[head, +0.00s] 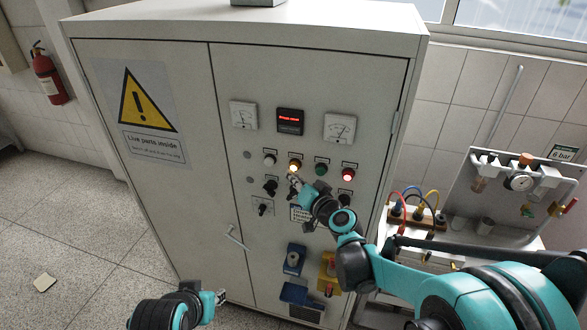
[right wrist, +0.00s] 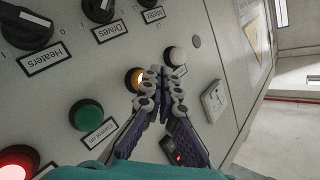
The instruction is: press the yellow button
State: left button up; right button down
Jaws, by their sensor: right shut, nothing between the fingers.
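The yellow button (head: 295,164) glows in the row of round buttons on the grey cabinet door. In the right wrist view the yellow button (right wrist: 134,77) is partly hidden behind my fingers. My right gripper (head: 293,180) is shut and empty, with its tips just below the button in the head view. In the right wrist view the tips of my right gripper (right wrist: 161,73) are beside the button, toward the white one; I cannot tell whether they touch the panel. My left gripper (head: 221,297) is low in front of the cabinet, too small to read its jaws.
A white button (head: 270,159), a green button (head: 321,169) and a lit red button (head: 348,175) flank the yellow one. Black rotary knobs (head: 270,187) sit below. Meters and a red display (head: 290,121) are above. A door handle (head: 236,238) sticks out lower left.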

jog(key=shift+w, duration=0.15)
jog(key=shift+w+d, duration=0.1)
jog(key=shift+w, duration=0.15)
jog(key=shift+w+d, duration=0.2)
jog(key=shift+w, duration=0.25)
dwell(0.8)
jog(key=shift+s, duration=0.1)
jog(key=shift+s+a+b, duration=0.3)
jog(key=shift+s, duration=0.45)
jog(key=s, duration=0.1)
jog(key=s+a, duration=0.1)
jog(key=s, duration=0.2)
jog(key=shift+s+a, duration=0.3)
jog(key=shift+s, duration=0.1)
dwell(0.6)
